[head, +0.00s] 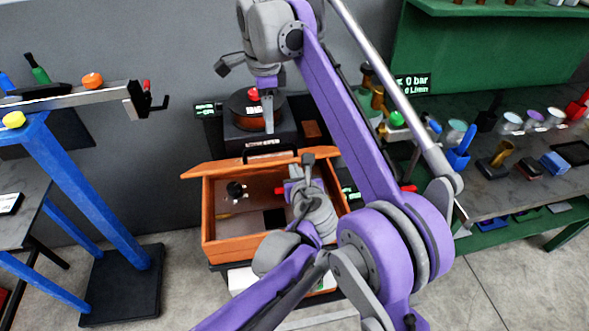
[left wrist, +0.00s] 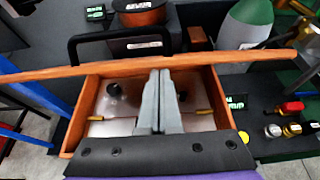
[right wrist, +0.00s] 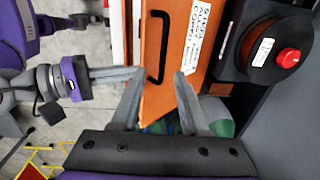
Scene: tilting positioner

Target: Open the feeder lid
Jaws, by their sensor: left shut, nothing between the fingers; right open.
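The feeder is an orange box (head: 222,248) with a silver inner plate and a black knob inside. Its orange lid (head: 210,168) stands raised along the back, seen nearly edge-on; the left wrist view shows its edge (left wrist: 235,62) too. The black lid handle (left wrist: 85,42) is on the far side. The right wrist view shows the lid's labelled face (right wrist: 178,40) and handle (right wrist: 157,50). My left gripper (head: 306,163) is shut and empty, over the open box near the lid's inner side. My right gripper (head: 268,118) is open behind the lid, fingers pointing down.
A dark spool unit with a red knob (head: 253,93) stands behind the feeder. A blue stand (head: 92,205) with a grey beam is at the left. A green bench with cups and blocks (head: 555,163) is at the right. Floor is clear between feeder and stand.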

